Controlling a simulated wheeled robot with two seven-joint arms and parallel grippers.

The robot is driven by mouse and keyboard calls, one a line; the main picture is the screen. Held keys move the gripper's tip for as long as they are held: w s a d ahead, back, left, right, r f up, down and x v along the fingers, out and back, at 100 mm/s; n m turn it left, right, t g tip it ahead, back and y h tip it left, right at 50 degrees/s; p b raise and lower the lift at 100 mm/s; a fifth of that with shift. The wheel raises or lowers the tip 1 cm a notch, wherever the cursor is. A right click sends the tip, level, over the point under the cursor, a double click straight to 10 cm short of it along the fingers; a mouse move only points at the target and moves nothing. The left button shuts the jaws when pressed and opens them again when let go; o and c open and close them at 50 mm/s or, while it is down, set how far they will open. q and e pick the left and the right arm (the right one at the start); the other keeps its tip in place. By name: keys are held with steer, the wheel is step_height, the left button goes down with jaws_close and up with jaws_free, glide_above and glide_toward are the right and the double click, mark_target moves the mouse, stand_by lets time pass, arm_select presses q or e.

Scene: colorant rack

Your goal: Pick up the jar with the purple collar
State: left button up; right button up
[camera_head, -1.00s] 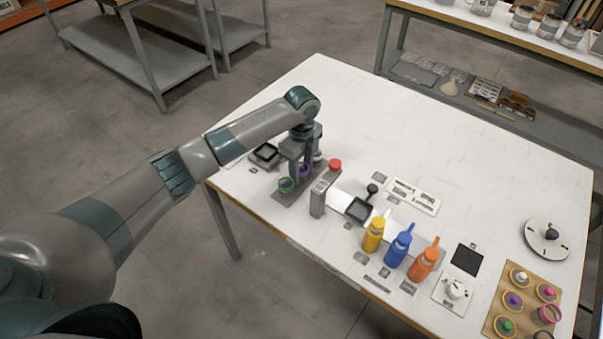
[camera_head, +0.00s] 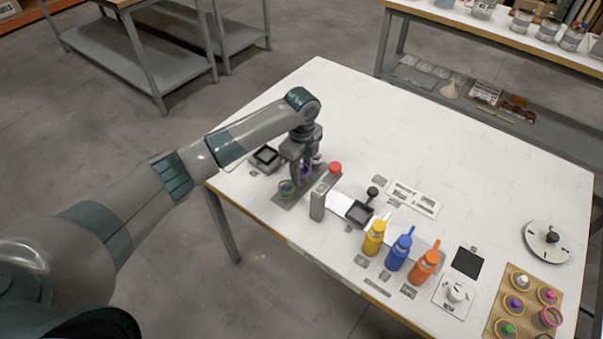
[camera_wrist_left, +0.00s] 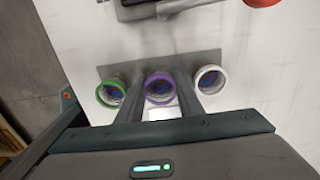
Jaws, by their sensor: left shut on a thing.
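The jar with the purple collar (camera_wrist_left: 159,86) stands upright in the middle of a row of three in the left wrist view. In the head view it shows (camera_head: 305,173) partly hidden behind the fingers. My left gripper (camera_head: 303,168) points down over it, with its fingers shut on the jar from both sides. A jar with a green collar (camera_wrist_left: 111,92) stands to its left and one with a white collar (camera_wrist_left: 209,79) to its right. All three are on a grey rack strip (camera_wrist_left: 228,58). I cannot tell any gap under the purple-collared jar. My right gripper is not in view.
A grey post (camera_head: 318,201) and a red knob (camera_head: 335,168) are close right of the gripper. A black tray (camera_head: 266,157) lies behind left. Yellow (camera_head: 373,238), blue (camera_head: 398,251) and orange (camera_head: 424,266) bottles stand further right. The table's far half is clear.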

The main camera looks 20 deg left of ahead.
arm_select(q)
step_height(320, 180, up, 10)
steer(key=b, duration=0.2)
steer(key=shift+f, duration=0.25)
stand_by(0.7)
steer(key=shift+r, duration=0.15)
stand_by(0.7)
steer(key=s+r+n, duration=0.3)
steer(key=s+n, duration=0.7)
steer(key=n, duration=0.1)
steer(key=s+a+r+n, duration=0.1)
steer(key=s+r+n, duration=0.2)
steer(key=s+n, duration=0.7)
steer(key=shift+s+a+r+n, duration=0.25)
steer(key=shift+s+n, duration=0.15)
steer(key=shift+n, duration=0.1)
steer(key=shift+d, duration=0.15)
